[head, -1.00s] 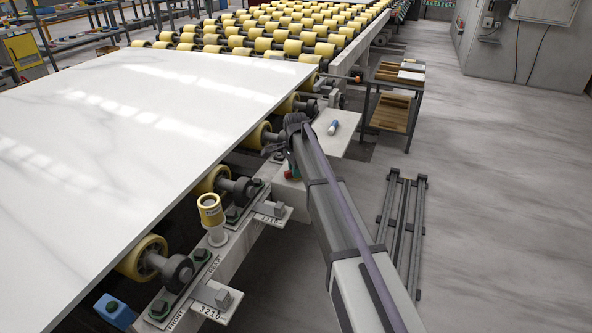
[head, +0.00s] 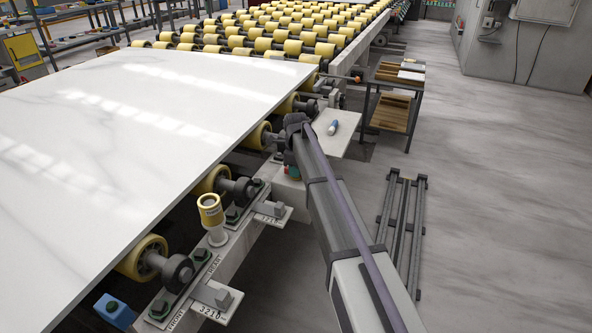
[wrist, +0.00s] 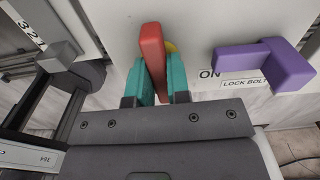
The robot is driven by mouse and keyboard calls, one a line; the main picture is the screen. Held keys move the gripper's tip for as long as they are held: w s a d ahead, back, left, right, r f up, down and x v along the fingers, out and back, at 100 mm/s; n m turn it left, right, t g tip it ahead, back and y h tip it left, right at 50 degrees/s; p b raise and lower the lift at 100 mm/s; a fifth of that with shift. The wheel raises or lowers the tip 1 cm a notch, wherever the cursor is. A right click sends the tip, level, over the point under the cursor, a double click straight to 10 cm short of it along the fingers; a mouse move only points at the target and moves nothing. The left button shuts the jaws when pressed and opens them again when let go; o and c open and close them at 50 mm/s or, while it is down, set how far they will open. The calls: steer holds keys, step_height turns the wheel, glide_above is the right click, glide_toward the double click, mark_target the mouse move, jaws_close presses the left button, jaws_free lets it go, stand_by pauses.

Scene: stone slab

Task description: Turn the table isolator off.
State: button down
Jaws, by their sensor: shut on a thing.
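The isolator's red handle (wrist: 152,55) stands almost upright in the wrist view, leaning slightly, with a bit of its yellow base (wrist: 171,47) showing behind it. My gripper (wrist: 158,80) has its two teal fingers on either side of the handle and is shut on it.
A purple L-shaped lock bolt (wrist: 265,64) sits to the right of the handle, above a "LOCK BOLT" label. A white slab (head: 150,130) lies on the roller table to the left. A small shelf (head: 338,138) with a blue-and-white item is beyond my wrist. The floor to the right is mostly clear.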

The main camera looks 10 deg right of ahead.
steer(key=shift+m, duration=0.3)
steer(key=c, duration=1.1)
jaws_free()
steer(key=shift+r, duration=0.15)
step_height(320, 180, up, 11)
steer(key=p, duration=1.1)
steer(key=shift+f, duration=0.2)
